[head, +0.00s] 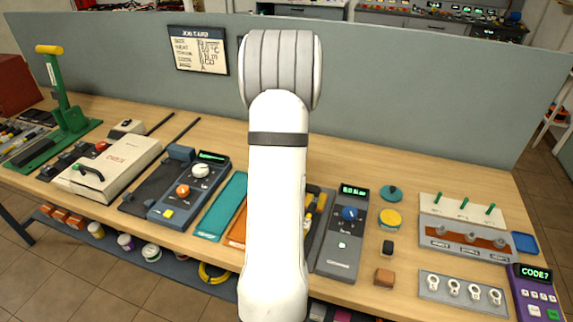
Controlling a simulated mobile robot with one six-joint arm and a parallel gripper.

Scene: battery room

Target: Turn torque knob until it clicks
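A grey box with a small green-lit display (354,190) stands on the bench right of my arm. Its blue round knob (349,213) sits below the display, with a small pale button under it. This looks like the torque knob, but its label is too small to read. A second blue-grey device (172,214) left of my arm has a white knob (200,170) and an orange knob (182,190). My white arm crosses the middle of the view and hides part of the bench. My gripper is not visible.
A teal mat (221,207), a cream case (112,162) and a green lever press (69,115) are to the left. A yellow disc (390,219), a brown block (384,277), a terminal rack (462,235) and a purple keypad (537,293) are to the right. A grey partition (420,100) stands behind.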

